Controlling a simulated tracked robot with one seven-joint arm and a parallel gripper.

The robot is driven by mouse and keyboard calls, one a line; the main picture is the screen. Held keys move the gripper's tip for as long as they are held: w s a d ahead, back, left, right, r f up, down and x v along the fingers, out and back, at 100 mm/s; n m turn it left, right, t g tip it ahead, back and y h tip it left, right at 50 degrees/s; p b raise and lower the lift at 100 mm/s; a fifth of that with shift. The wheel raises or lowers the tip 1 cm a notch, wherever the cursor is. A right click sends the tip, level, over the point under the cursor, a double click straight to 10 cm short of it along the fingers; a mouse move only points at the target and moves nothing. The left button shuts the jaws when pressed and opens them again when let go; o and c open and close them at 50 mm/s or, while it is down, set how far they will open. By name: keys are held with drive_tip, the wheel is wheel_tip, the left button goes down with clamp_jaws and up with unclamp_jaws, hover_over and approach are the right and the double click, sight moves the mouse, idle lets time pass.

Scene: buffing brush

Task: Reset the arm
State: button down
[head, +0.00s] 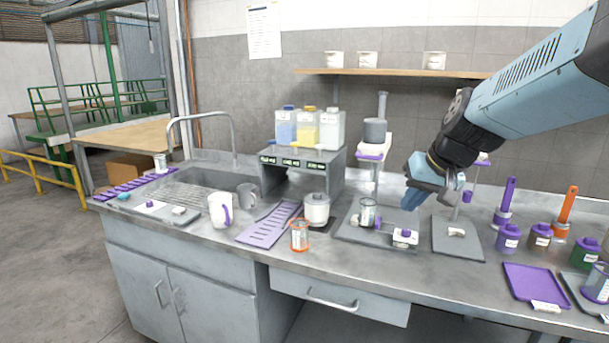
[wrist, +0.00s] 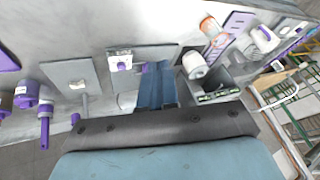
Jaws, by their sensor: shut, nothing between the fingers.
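My gripper (head: 419,196) hangs in the air above the right part of the metal counter (head: 300,262) in the head view. Its blue fingers are shut with nothing between them. In the wrist view the fingers of my gripper (wrist: 158,86) point out over the counter and hide part of the surface behind them. My arm (head: 530,95) reaches in from the upper right of the head view. The gripper is apart from the grey plates (head: 458,246) below it and touches nothing that I can see.
A grey dispenser stand (head: 303,168) holds several bottles. A white jar (head: 317,211), an orange-rimmed glass (head: 299,236) and a white pitcher (head: 218,211) stand on the counter. Purple tools (head: 506,205) stand at the right. A wooden shelf (head: 390,72) is on the wall.

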drive_tip(key=s+d+h, duration=0.1)
drive_tip(key=s+h, duration=0.1)
drive_tip(key=s, duration=1.3)
drive_tip(key=shift+d+r+h, duration=0.25)
drive_tip(key=shift+r+h, duration=0.15)
drive_tip(key=shift+r, duration=0.05)
idle(0.6)
